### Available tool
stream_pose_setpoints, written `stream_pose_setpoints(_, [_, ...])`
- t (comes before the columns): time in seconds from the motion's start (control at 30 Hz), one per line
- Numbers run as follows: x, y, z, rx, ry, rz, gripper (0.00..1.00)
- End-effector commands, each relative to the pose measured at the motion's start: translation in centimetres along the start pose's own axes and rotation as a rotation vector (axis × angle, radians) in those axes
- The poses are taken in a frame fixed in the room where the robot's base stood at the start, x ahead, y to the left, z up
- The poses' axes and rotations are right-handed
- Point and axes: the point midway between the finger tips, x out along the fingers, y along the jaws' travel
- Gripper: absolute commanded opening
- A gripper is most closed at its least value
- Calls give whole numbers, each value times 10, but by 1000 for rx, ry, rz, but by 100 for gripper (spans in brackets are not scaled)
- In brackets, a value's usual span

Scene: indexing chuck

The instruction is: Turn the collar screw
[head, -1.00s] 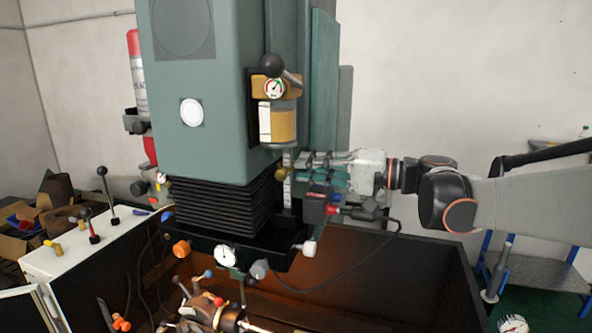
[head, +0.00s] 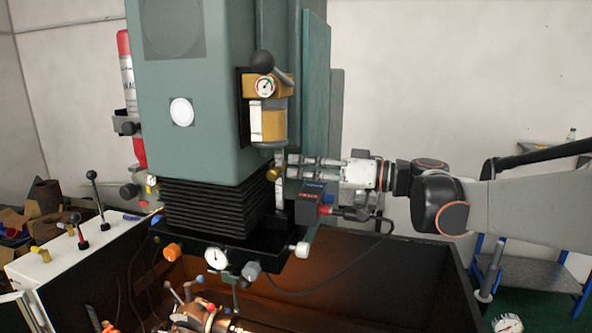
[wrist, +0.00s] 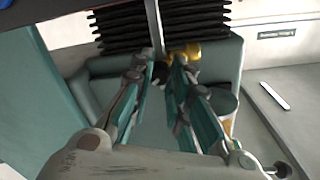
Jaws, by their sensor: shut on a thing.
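A brass collar (head: 273,174) sits on a pale upright rod beside the machine's black bellows. It shows as a yellow piece behind the right fingertip in the wrist view (wrist: 187,52). My gripper (head: 290,167) comes in from the right, level with the collar, fingers pointing left at it. In the wrist view a small dark knob, which looks like the collar screw (wrist: 160,72), lies between the two fingertips. My gripper is shut on it. The fingers hide most of the screw in the head view.
A dark grey box with a red and blue connector (head: 318,200) and cable hangs just below my gripper. The gauge and amber cylinder (head: 266,122) stand above. The black bellows (head: 213,208) are close at left.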

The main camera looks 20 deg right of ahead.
Motion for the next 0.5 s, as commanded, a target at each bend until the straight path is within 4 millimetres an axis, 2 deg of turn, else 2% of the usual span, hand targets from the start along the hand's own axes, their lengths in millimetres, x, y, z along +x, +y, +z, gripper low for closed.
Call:
stream_pose_setpoints(0.23, [0,-2,1,-124,6,0,0])
stream_pose_setpoints(0.5, [0,-3,1,-179,8,-1,0])
